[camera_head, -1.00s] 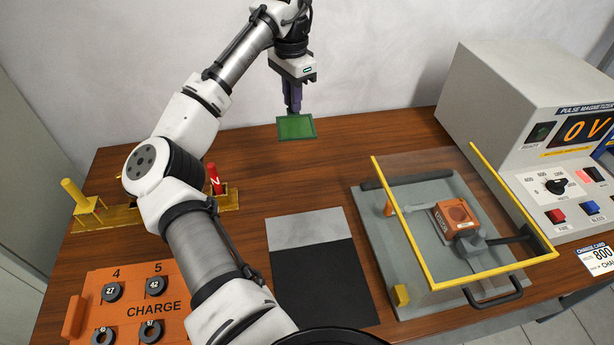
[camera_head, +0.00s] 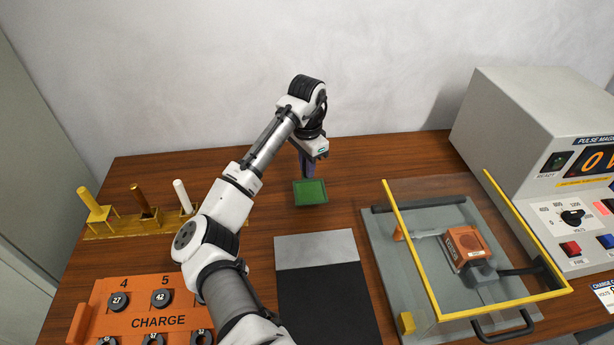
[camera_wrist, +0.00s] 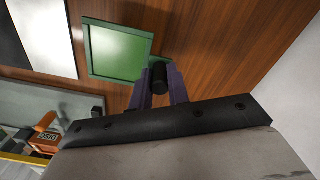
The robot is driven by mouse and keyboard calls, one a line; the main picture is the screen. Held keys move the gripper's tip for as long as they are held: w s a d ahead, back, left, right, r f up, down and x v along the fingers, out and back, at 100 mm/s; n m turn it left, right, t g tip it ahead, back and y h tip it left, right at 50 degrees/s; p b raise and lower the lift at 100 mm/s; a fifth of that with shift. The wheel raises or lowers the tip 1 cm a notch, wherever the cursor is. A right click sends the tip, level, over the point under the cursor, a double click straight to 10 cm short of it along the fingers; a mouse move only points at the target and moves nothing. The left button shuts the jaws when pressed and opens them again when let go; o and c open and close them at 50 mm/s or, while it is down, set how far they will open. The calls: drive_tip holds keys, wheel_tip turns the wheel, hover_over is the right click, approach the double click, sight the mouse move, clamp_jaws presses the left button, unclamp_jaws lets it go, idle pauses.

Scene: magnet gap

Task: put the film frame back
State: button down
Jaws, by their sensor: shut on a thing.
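The film frame (camera_head: 309,192) is a green square with a darker green rim and a paler green middle. It is in the head view, above the back middle of the wooden table, and also shows in the wrist view (camera_wrist: 117,50). My gripper (camera_head: 307,168) points down and is shut on the frame's edge or grip, between its purple fingers (camera_wrist: 160,84). A dark round piece shows between the fingers in the wrist view. I cannot tell whether the frame touches the table or hangs just above it.
A grey and black mat (camera_head: 317,252) lies in front of the frame. At right stands a grey base with a clear, yellow-edged guard (camera_head: 438,314) and an orange block (camera_head: 464,240). A yellow rack (camera_head: 128,226) holds tools at left, above an orange CHARGE board (camera_head: 104,322). A pulse console (camera_head: 507,130) stands far right.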

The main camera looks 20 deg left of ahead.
drive_tip(key=shift+f+p, duration=0.4)
drive_tip(key=shift+f, duration=1.9)
drive_tip(key=shift+f, duration=0.15)
drive_tip(key=c, duration=1.3)
unclamp_jaws()
drive_tip(key=shift+c, duration=0.2)
wheel_tip(320, 180, up, 12)
drive_tip(key=shift+r+b, duration=0.15)
drive_tip(key=shift+b, duration=0.8)
